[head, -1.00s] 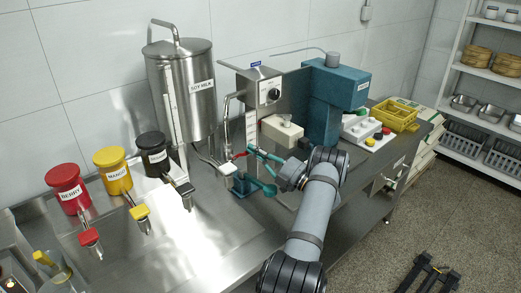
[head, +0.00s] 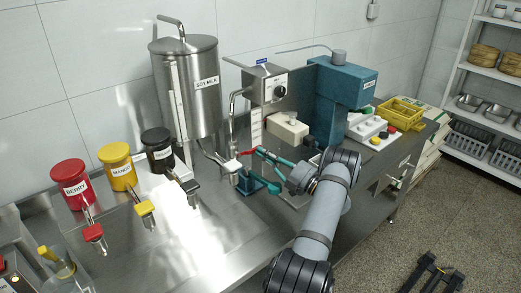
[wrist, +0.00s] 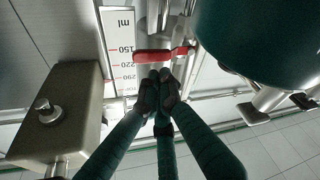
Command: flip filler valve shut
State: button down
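The filler valve's red lever (head: 247,152) lies near level by the steel pipe under the control box, and it also shows in the wrist view (wrist: 153,55). My gripper (wrist: 160,85) has teal fingers with dark tips drawn together, just below the red lever in the wrist picture. No object shows between the tips. The tips look very close to the lever; I cannot tell whether they touch it. In the head view my gripper (head: 260,152) is just right of the lever.
A steel control box with a dial (head: 265,88) stands above the valve. A cream box (head: 288,129) and a blue machine (head: 340,95) stand behind my gripper. The soy milk tank (head: 188,85) is at left. A ml scale (wrist: 118,50) stands beside the lever.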

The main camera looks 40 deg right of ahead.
jog(key=v, duration=0.2)
jog(key=a+v, duration=0.1)
jog(key=v, duration=0.4)
jog(key=shift+s+a+f, duration=0.2)
jog(key=shift+s+f, duration=0.2)
jog(key=shift+f, duration=0.1)
jog(key=shift+w, duration=0.1)
